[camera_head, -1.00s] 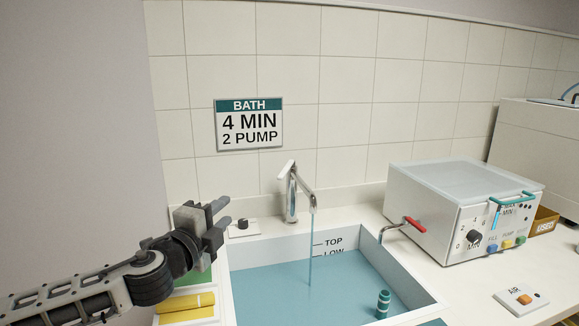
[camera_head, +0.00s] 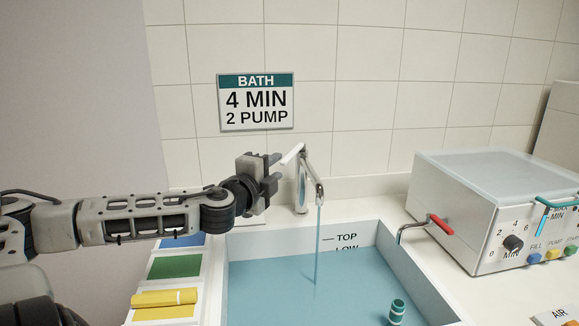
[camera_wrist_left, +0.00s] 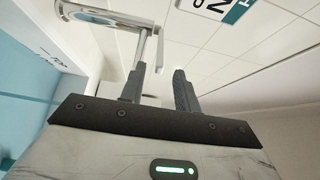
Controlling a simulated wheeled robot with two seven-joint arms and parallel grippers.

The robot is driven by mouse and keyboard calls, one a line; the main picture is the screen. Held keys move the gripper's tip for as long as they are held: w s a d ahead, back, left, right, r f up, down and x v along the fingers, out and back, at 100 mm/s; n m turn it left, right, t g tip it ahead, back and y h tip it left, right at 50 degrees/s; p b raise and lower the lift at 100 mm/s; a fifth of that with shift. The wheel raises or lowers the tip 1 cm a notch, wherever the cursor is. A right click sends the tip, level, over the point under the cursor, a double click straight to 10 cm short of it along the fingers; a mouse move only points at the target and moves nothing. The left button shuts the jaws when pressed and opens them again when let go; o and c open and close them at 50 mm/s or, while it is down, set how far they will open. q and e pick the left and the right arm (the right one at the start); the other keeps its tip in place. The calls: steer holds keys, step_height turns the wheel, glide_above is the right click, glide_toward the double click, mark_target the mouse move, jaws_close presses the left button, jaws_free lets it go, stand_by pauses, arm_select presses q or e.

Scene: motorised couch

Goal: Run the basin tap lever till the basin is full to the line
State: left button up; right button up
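The chrome basin tap (camera_head: 302,185) stands behind the basin (camera_head: 232,245). Its pale lever (camera_head: 292,153) points up and left. A stream of water (camera_head: 318,245) falls from the spout into blue water (camera_head: 280,280). The TOP mark (camera_head: 346,238) shows clear above the water; the LOW mark (camera_head: 346,248) is right at the surface, its lower part cut off. My left gripper (camera_head: 277,172) is open and empty just left of the lever; whether they touch is unclear. The left wrist view shows its two fingers (camera_wrist_left: 158,85) apart, with the tap (camera_wrist_left: 140,50) beyond. My right gripper is out of view.
A teal-banded bottle (camera_head: 397,311) is in the basin at right. A red-handled spout (camera_head: 440,224) reaches over the basin's right rim from a white machine (camera_head: 480,220). A BATH sign (camera_head: 256,102) hangs behind.

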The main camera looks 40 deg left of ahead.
mark_target(289, 155)
arm_select(q)
steer(key=shift+w+a+r+p, duration=0.1)
steer(key=shift+w+a+p, duration=0.15)
steer(key=shift+a+p, duration=0.05)
steer(key=shift+w+a, duration=0.15)
steer(key=shift+w, duration=0.05)
steer(key=p+x, duration=0.1)
steer(key=x, duration=0.4)
steer(key=shift+w+p, duration=0.3)
steer(key=shift+p, duration=0.05)
steer(key=shift+w, duration=0.8)
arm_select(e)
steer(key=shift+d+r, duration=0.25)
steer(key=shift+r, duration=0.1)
arm_select(q)
jaws_close()
